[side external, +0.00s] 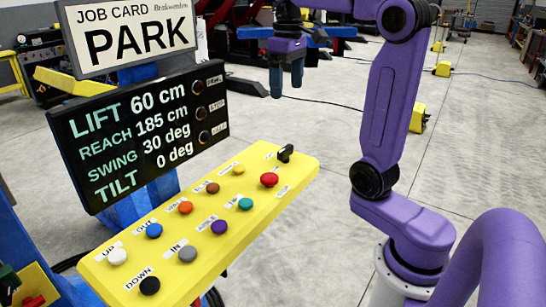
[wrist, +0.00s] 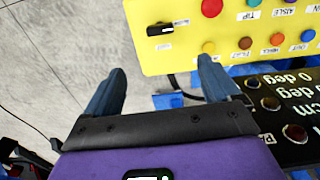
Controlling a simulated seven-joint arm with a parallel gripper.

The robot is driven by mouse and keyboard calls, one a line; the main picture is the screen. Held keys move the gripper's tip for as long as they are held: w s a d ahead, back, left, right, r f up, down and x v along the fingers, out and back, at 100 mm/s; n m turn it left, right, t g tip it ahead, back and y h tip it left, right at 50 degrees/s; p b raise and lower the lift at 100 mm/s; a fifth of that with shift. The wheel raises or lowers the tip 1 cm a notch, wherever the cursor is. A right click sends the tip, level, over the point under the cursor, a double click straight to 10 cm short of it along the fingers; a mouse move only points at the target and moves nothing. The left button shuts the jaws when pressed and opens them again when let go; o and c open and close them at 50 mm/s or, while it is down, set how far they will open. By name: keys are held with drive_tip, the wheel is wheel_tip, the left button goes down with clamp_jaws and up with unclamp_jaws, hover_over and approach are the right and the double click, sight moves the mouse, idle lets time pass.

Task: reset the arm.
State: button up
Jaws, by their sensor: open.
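The yellow control panel (side external: 205,245) carries two rows of coloured buttons. One row runs from the white UP button (side external: 117,257) through the blue OUT button (side external: 153,231) to a yellow button (side external: 238,170). The other runs from the black DOWN button (side external: 149,286) to a larger red button (side external: 269,180). A black selector knob (side external: 286,153) sits at the far end, also in the wrist view (wrist: 160,29). The black display (side external: 80,180) reads lift 60 cm, reach 185 cm, swing 30 deg, tilt 0 deg. My gripper (wrist: 163,70) is open and empty, apart from the panel.
A job card (side external: 130,38) reading PARK stands above the display. Three round dark lamps or buttons (side external: 200,111) line the display's right edge; their labels are too small to read. Yellow blocks (side external: 418,118) stand on the floor behind my arm. Grey floor is open right of the panel.

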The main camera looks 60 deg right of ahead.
drive_tip(key=s+a+f+n, duration=0.3)
drive_tip(key=a+f, duration=0.1)
drive_tip(key=a, duration=0.3)
drive_tip(key=s+a+f+n, duration=0.3)
drive_tip(key=a+f, duration=0.2)
drive_tip(key=a, duration=0.1)
drive_tip(key=s+a+f+n, duration=0.2)
drive_tip(key=s+f+n, duration=0.1)
drive_tip(key=s, duration=0.5)
drive_tip(key=s+a+f+n, duration=0.1)
drive_tip(key=s+f+n, duration=0.2)
drive_tip(key=s+f, duration=0.2)
drive_tip(key=s, duration=0.3)
drive_tip(key=shift+a+f, duration=0.3)
drive_tip(key=shift+a, duration=0.1)
